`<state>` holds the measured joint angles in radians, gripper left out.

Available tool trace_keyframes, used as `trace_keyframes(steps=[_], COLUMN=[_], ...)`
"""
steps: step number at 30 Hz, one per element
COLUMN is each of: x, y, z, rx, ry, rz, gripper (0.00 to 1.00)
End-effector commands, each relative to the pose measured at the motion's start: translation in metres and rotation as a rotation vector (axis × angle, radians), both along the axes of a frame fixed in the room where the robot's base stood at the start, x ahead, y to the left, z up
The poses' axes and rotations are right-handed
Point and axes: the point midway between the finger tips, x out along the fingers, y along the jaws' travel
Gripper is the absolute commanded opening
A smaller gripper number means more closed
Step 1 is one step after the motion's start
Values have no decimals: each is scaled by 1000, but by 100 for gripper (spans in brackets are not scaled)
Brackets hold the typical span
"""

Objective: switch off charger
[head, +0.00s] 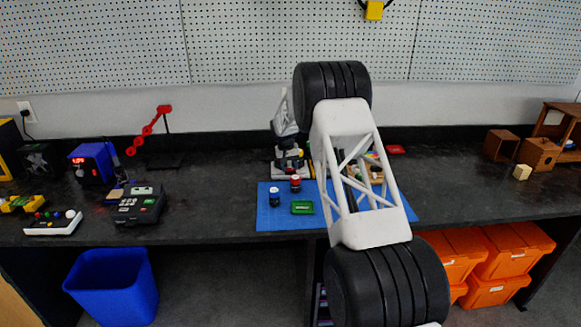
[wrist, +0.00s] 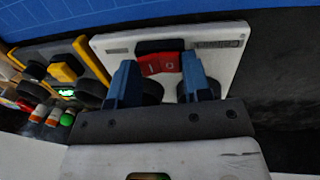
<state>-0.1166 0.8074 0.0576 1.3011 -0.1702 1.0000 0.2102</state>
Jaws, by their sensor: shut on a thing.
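In the wrist view the charger is a pale flat box (wrist: 222,64) with a red rocker switch (wrist: 160,64) in a black frame, marked with a bar and a circle. My gripper (wrist: 160,75) has one finger on each side of the switch and is shut on it. The gap at the fingertips is hard to judge, and part of the box is hidden behind the fingers. In the head view my gripper (head: 289,157) is down over the pale charger (head: 292,175) at the back of the blue mat; my arm hides much of that area.
A yellow-and-black item (wrist: 62,68) lies left of the charger in the wrist view. A black card terminal (head: 140,203) stands farther left. Dark bench surface is bare between them.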

Motion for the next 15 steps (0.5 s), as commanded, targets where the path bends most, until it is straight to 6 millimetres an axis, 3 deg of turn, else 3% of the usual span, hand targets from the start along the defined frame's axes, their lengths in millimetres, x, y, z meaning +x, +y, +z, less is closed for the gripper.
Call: trace_keyframes(steps=[15], x=[0], y=[2], z=[0], rx=[-81], ry=[-2], rz=[0], gripper=[21])
